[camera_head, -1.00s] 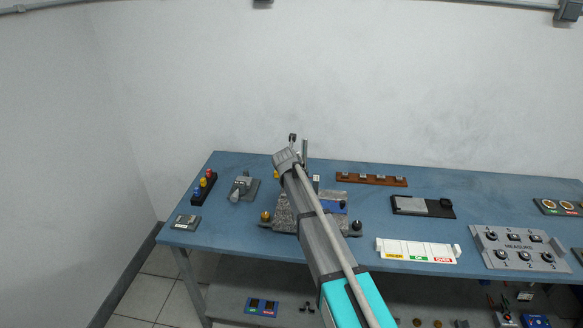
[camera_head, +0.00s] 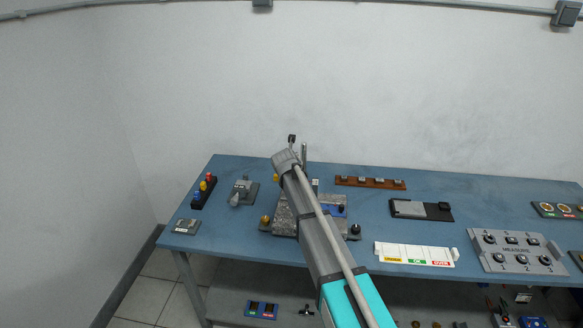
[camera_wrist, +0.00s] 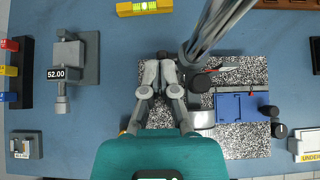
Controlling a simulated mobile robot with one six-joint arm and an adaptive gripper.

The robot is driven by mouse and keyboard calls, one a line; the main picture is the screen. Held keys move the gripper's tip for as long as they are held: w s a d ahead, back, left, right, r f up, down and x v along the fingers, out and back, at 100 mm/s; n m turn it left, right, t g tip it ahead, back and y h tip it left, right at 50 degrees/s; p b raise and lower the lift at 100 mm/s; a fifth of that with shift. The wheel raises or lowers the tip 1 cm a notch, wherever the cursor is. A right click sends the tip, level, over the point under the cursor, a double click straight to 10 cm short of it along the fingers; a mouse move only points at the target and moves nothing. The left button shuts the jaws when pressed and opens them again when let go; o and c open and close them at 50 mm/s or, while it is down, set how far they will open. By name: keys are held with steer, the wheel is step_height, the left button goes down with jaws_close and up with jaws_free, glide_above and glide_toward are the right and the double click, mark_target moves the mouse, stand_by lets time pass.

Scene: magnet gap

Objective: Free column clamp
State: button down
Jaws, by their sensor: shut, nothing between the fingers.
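A shiny metal column (camera_wrist: 212,38) rises from a speckled granite plate (camera_wrist: 243,143); it also shows in the head view (camera_head: 304,152). A dark round knob (camera_wrist: 200,82) sits beside the column's lower part, and I cannot tell whether it is the column clamp. My gripper (camera_wrist: 160,68) points down left of the column and knob, apart from the knob in the picture. Its fingers are shut and empty, over the plate's left edge. In the head view my own arm hides the gripper tips and much of the stand.
A blue block (camera_wrist: 240,107) lies on the plate, with black knobs near its right. A grey gauge reading 52.00 (camera_wrist: 72,75) stands left. A yellow level (camera_wrist: 145,7) lies behind. A brown rack (camera_head: 370,182) and white sorting tray (camera_head: 415,252) are to the right. Bare table surrounds these.

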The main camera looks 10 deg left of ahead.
steer(key=shift+r, duration=0.1)
step_height(320, 180, up, 10)
steer(key=w+p, duration=0.1)
steer(key=p, duration=0.9)
steer(key=shift+w, duration=0.15)
steer(key=shift+f, duration=0.2)
steer(key=s+d+f+m+g+h+b, duration=0.1)
steer(key=s+d+f+m+g+b, duration=0.4)
steer(key=s+d+m, duration=1.3)
steer(key=s+d+f+m+g, duration=0.2)
steer(key=s+d+f+m, duration=0.2)
steer(key=s+m, duration=0.4)
steer(key=s+d+f+m+g+y+b, duration=0.1)
steer(key=s+d+f+m+g, duration=0.2)
steer(key=s+m, duration=0.6)
steer(key=s+d+f, duration=0.1)
steer(key=s+d, duration=0.1)
steer(key=s, duration=0.3)
steer(key=shift+s+d+m, duration=0.15)
steer(key=shift+m, duration=0.15)
